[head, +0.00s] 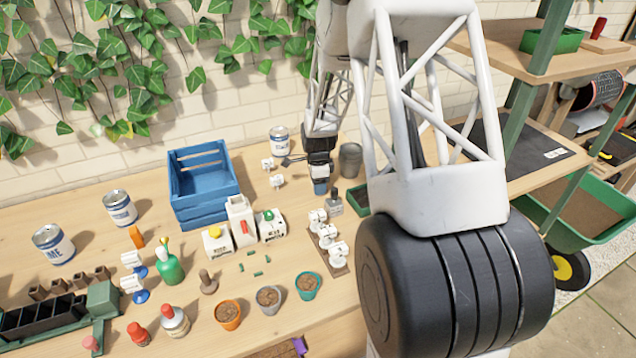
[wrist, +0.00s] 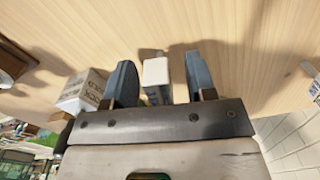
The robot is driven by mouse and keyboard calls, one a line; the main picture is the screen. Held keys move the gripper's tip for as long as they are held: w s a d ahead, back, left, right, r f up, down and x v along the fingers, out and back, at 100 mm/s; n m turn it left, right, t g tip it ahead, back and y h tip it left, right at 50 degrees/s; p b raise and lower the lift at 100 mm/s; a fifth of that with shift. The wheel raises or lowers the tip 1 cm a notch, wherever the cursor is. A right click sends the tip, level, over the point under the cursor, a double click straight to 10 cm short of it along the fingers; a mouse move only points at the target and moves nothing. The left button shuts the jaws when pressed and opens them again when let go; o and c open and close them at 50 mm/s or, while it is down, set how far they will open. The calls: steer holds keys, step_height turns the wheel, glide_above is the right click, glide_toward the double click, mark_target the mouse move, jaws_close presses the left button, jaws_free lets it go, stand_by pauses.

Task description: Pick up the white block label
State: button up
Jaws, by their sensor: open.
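My gripper (wrist: 158,82) is open in the wrist view, with a blue-grey finger on each side of a small white block (wrist: 156,72). The block sits closer to the left finger, with a wider gap on its right. Its near end, with some dark print, is partly hidden behind the gripper body. Two more small white printed blocks, one (head: 268,164) behind the other (head: 277,181), stand left of my gripper.
A printed pale box (wrist: 82,90) stands just outside the left finger. A grey pot (head: 350,160) and a tin (head: 280,140) stand near my gripper. A blue crate (head: 205,205) and white containers (head: 240,220) are farther left. A rack of white pieces (head: 328,240) is in front.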

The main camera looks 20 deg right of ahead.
jaws_close()
steer(key=shift+r, duration=5.05)
